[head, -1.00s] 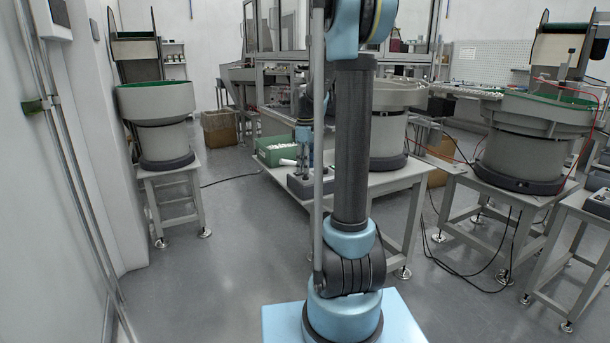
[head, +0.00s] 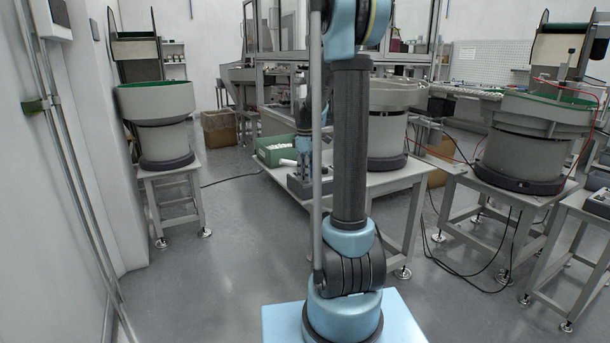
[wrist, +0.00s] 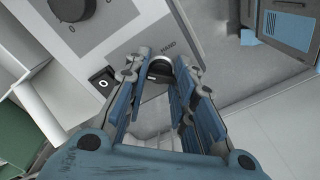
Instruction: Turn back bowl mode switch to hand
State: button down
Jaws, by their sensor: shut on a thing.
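The bowl mode switch (wrist: 160,70) is a small dark round knob on the light grey face of a control box (wrist: 121,47). The word HAND is printed just above it in the wrist view. My gripper (wrist: 162,66) has its fingertips on both sides of the knob and is shut on it. The fingers hide part of the knob, and I cannot tell which way it points. In the head view, my gripper (head: 303,172) is down at the control box (head: 297,187) on the table, partly hidden behind my arm.
A large dial (wrist: 72,8) and a black rocker switch (wrist: 103,83) sit on the same box face. A green crate (head: 272,154) of white parts stands behind the box. A bowl feeder (head: 388,130) stands to the right on the table (head: 392,180). Open floor lies left.

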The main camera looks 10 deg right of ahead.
jog(key=shift+m, duration=0.4)
jog(key=m, duration=0.3)
jog(key=shift+m, duration=0.4)
jog(key=m, duration=0.9)
jog(key=shift+w, duration=0.1)
jog(key=m, duration=0.4)
jog(key=shift+m, duration=0.3)
jog(key=c, duration=1.3)
grip_release()
